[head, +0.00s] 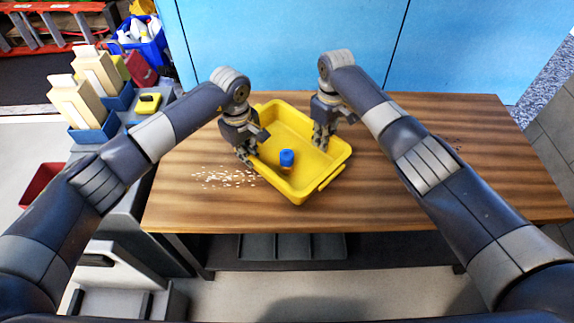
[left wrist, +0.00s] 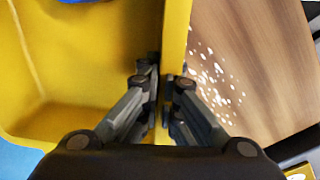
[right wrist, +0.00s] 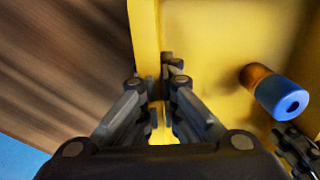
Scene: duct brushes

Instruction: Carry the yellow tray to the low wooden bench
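The yellow tray (head: 318,178) is over the wooden top of a low bench (head: 420,205), turned at an angle. I cannot tell whether it touches the wood. My left gripper (head: 246,152) is shut on the tray's left wall, one finger on each side; the wall shows in the left wrist view (left wrist: 176,35). My right gripper (head: 322,138) is shut on the opposite wall, which shows in the right wrist view (right wrist: 145,35).
Pale flakes (head: 222,177) lie scattered on the wood left of the tray. At left, blue bins (head: 95,131) hold cream-coloured boxes, beside a yellow item (head: 148,102). A blue panel (head: 290,45) stands behind the bench. The wood right of the tray is mostly clear.

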